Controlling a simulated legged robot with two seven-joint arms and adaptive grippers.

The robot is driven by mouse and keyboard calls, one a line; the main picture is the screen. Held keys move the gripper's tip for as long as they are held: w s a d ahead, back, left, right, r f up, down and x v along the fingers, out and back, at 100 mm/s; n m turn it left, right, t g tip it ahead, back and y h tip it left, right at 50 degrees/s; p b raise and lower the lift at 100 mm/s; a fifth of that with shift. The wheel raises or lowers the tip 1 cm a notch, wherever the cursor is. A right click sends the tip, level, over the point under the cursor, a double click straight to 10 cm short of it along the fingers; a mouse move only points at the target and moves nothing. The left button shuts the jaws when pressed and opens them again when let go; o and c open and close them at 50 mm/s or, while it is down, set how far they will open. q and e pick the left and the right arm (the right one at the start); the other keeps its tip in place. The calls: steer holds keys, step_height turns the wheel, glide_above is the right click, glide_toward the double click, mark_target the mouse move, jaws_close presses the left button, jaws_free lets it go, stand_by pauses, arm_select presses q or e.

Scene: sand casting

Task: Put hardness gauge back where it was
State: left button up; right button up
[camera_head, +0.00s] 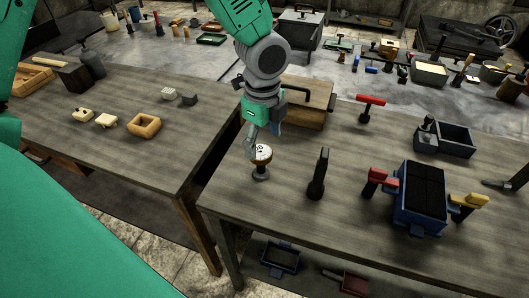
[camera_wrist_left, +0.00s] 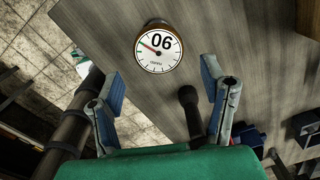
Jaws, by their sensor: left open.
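The hardness gauge (camera_head: 261,156) stands upright on the wooden table near its left front corner, with a round white dial on a dark foot. In the left wrist view its dial (camera_wrist_left: 158,48), marked 06, faces the camera just beyond the fingertips. My left gripper (camera_head: 262,138) is right at the gauge in the head view. In the wrist view my left gripper (camera_wrist_left: 160,78) has its two blue-padded fingers spread wide with nothing between them. I cannot tell whether a finger touches the gauge. My right gripper is not in view.
A dark upright tool (camera_head: 318,176) stands right of the gauge. A wooden box (camera_head: 305,105) is behind it, with a red-handled tool (camera_head: 368,106) beyond. A blue moulding box (camera_head: 420,200) stands at the right. A gap separates this table from the left table (camera_head: 110,160).

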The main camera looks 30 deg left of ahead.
arm_select(q)
step_height(320, 180, up, 5)
steer(key=shift+r, duration=0.15)
stand_by(0.6)
